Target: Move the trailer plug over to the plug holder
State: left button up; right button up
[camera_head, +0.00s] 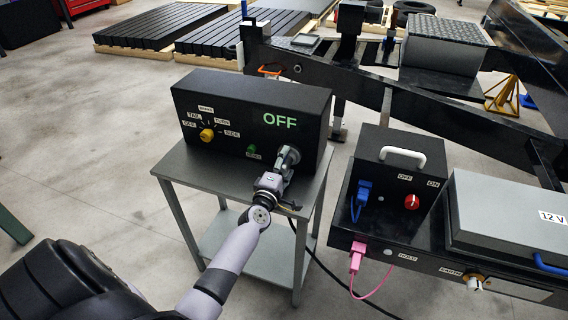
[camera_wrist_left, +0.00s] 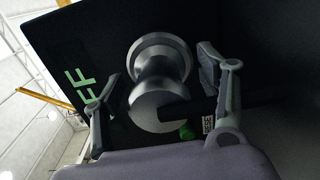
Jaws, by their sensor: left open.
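The trailer plug, a grey metal cylinder, sits at the right of the front face of the black control box in the head view (camera_head: 288,157). In the left wrist view the plug (camera_wrist_left: 158,100) shows between my open fingers, with a dark part running off to the right. My left gripper (camera_head: 274,182) is at the plug, and its fingers (camera_wrist_left: 157,75) stand apart on either side of it. I cannot tell whether they touch it. A label reading HOLD (camera_head: 407,257) is on the black unit at right, beside a small pale round spot. My right gripper is not in view.
The control box (camera_head: 225,120) has a yellow knob (camera_head: 207,135), a green button and an OFF sign. It stands on a grey table (camera_head: 190,170). A pink plug (camera_head: 357,257), blue plug (camera_head: 361,196) and red switch (camera_head: 411,202) are at right. A black cable (camera_head: 315,258) hangs between.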

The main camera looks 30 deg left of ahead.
aim_at(280, 172)
pick_arm(q)
jog(key=shift+c, duration=0.6)
grip_shut()
jog(key=shift+s+f, duration=0.1)
jog(key=shift+s, duration=0.1)
jog(key=shift+s+d, duration=0.2)
jog(key=shift+s, duration=0.45)
jog(key=shift+p+v, duration=0.6)
jog(key=shift+v, duration=1.55)
